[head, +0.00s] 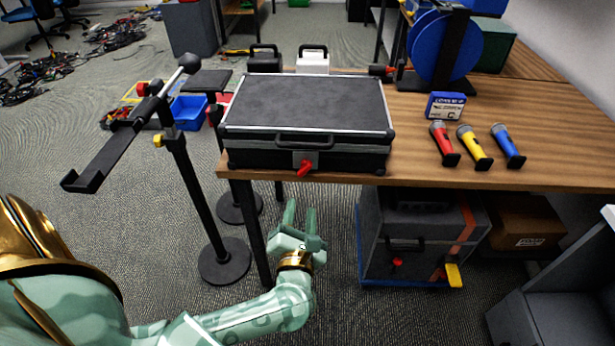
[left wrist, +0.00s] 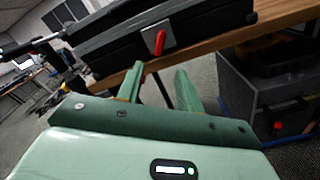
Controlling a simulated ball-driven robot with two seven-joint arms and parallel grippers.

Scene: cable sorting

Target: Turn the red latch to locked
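The red latch (head: 304,168) is on a metal plate at the front of a closed black case (head: 307,103) on the table. Its lever hangs down, slightly tilted. It also shows in the left wrist view (left wrist: 160,42), above the gap between my fingers. My left gripper (head: 301,211) is open and empty, below and in front of the table edge, apart from the latch. Its two green fingers stand apart in the left wrist view (left wrist: 160,74). My right gripper is out of view.
The wooden table (head: 560,150) carries red, yellow and blue microphones (head: 443,143) and a small blue-white box (head: 446,105). A black stand (head: 178,160) rises left of the table. Below the table, a grey case (head: 420,240) has another red latch (head: 397,263) and a yellow one (head: 453,275).

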